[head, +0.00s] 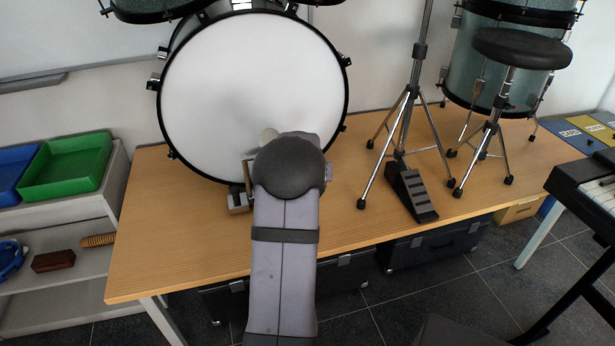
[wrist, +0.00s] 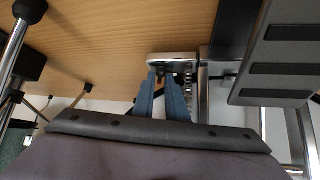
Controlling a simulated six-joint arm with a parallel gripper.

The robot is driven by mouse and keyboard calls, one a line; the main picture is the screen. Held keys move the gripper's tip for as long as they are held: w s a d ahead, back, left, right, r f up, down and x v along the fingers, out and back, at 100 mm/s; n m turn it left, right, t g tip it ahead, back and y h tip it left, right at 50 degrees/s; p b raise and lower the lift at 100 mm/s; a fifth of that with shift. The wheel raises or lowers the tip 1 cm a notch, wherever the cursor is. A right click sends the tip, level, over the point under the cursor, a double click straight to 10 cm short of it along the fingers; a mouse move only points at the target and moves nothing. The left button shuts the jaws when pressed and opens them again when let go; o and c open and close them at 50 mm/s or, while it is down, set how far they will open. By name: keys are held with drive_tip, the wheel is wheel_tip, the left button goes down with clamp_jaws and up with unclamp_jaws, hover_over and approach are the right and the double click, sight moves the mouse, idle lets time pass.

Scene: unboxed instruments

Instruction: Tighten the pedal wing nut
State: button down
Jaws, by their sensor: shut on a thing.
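The bass drum (head: 250,90) stands on the wooden table, with its pale pedal beater (head: 268,137) in front of the drum head. My arm covers most of the pedal in the head view; a metal part of it (head: 238,202) shows at the left. In the wrist view my gripper (wrist: 168,76) has its blue fingers at the silver pedal clamp (wrist: 182,58). The fingers are close together and shut on the wing nut, which is mostly hidden between the tips. The dark ribbed pedal footboard (wrist: 278,62) is to the right.
A hi-hat stand with a black pedal (head: 411,192) and a round black stool (head: 520,48) stand right of the drum. A keyboard (head: 592,190) is at the far right. Green (head: 65,163) and blue trays sit on a shelf at left. The table front (head: 180,255) is bare.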

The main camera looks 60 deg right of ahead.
drive_tip(key=p, duration=0.3)
drive_tip(key=shift+r, duration=0.3)
drive_tip(key=m+g+p, duration=0.1)
drive_tip(key=p, duration=0.3)
drive_tip(key=shift+p, duration=0.3)
drive_tip(key=shift+w+f+p, duration=0.1)
drive_tip(key=shift+f+p, duration=0.05)
drive_tip(key=shift+p, duration=0.45)
drive_tip(key=shift+f, duration=0.15)
drive_tip(key=c, duration=1.8)
unclamp_jaws()
drive_tip(key=shift+o, duration=0.2)
drive_tip(key=v, duration=0.7)
drive_tip(key=shift+a+p, duration=0.25)
drive_tip(key=shift+p, duration=0.1)
drive_tip(key=shift+c, duration=0.4)
